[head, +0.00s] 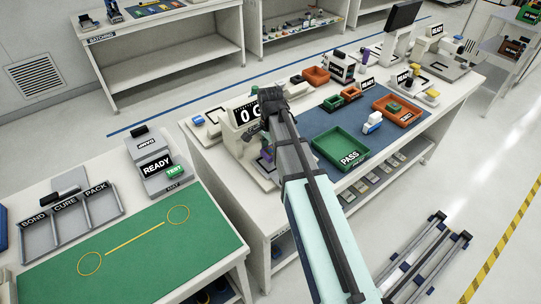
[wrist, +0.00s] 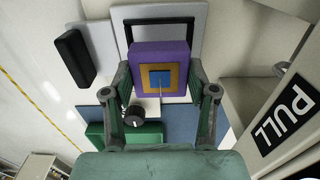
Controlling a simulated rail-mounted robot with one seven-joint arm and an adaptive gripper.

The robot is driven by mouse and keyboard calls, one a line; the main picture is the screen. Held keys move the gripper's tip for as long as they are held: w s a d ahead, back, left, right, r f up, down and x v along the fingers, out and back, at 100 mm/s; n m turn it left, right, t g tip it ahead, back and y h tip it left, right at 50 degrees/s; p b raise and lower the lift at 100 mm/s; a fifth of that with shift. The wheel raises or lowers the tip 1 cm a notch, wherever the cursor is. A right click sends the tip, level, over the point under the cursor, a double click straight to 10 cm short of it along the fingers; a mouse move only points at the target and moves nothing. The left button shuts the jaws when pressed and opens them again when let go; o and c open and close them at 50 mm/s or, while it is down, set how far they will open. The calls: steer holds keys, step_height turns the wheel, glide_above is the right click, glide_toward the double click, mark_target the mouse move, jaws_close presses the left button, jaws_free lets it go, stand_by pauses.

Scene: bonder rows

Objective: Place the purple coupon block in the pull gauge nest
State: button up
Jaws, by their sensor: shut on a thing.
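The purple coupon block (wrist: 142,52) is between the two fingers of my gripper (wrist: 160,78) in the wrist view. It has a gold square with a blue centre on its face. My gripper is shut on its sides. In the head view a little purple of the block (head: 266,155) shows beside my arm, in front of the pull gauge (head: 246,114) with its "0 G" display. The gauge's PULL label (wrist: 284,115) is at the right in the wrist view. A pale plate with a black frame (wrist: 128,32) lies behind the block; whether the block touches it I cannot tell.
A green PASS tray (head: 341,150) and an orange reject tray (head: 398,111) stand on the blue mat to the right. A black block (wrist: 74,58) lies left of the purple block. A READY machine (head: 160,167) is on the left bench, across a gap.

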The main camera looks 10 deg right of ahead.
mark_target(271, 151)
steer(key=shift+f+p, duration=0.35)
steer(key=shift+f, duration=1.25)
steer(key=shift+f, duration=0.15)
steer(key=o, duration=1.2)
step_height(271, 151, up, 12)
steer(key=b, duration=0.3)
